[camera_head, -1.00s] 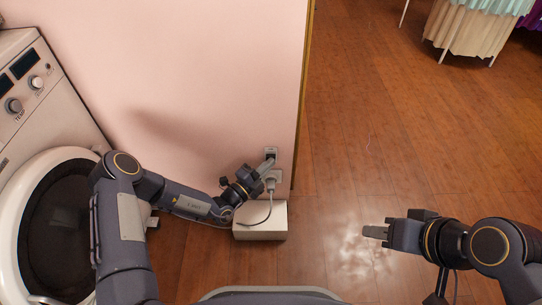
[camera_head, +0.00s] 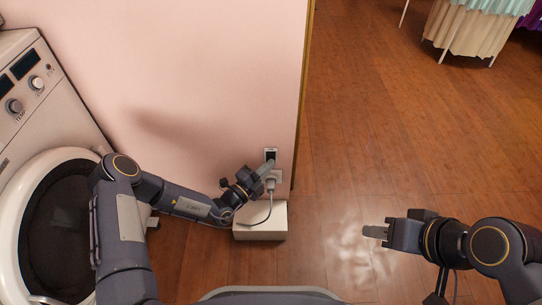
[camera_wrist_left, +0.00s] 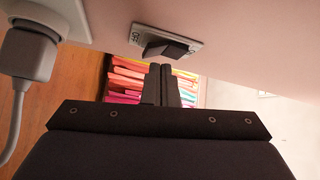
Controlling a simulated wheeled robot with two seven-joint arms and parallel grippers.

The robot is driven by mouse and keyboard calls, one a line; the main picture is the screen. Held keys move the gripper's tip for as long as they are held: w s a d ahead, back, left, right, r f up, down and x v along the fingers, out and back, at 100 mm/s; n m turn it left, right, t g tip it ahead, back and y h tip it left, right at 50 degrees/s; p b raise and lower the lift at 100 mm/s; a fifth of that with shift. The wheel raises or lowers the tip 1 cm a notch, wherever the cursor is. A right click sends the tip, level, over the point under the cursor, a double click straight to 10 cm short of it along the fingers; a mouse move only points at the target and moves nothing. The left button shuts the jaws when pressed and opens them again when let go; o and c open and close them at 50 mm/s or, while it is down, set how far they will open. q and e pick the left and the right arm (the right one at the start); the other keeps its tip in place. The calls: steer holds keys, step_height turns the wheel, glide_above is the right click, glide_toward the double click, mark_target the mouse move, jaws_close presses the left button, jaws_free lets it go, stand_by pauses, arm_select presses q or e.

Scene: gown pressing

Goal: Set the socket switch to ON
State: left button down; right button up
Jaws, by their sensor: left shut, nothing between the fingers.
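The socket switch (camera_head: 270,154) is a dark rocker in a pale plate low on the pink wall, near the wall's right end. My left gripper (camera_head: 267,165) is shut and empty. Its fingertips are just below the switch in the head view; in the left wrist view the fingertips (camera_wrist_left: 161,68) are close under the rocker, contact unclear. My right gripper (camera_head: 375,232) is over the floor, away from the wall; its jaw opening is unclear.
A plug (camera_head: 270,182) with a grey cord sits in the wall socket below the switch. A white box (camera_head: 262,230) is under it. A washing machine (camera_head: 45,110) stands at the left.

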arm_select(q)
steer(key=shift+s+f, duration=0.1)
steer(key=shift+s, duration=0.25)
steer(key=shift+s+f, duration=0.4)
steer(key=shift+s, duration=0.35)
steer(key=shift+s+f, duration=0.4)
steer(key=shift+s, duration=0.35)
steer(key=shift+s+f, duration=0.4)
steer(key=shift+s, duration=0.35)
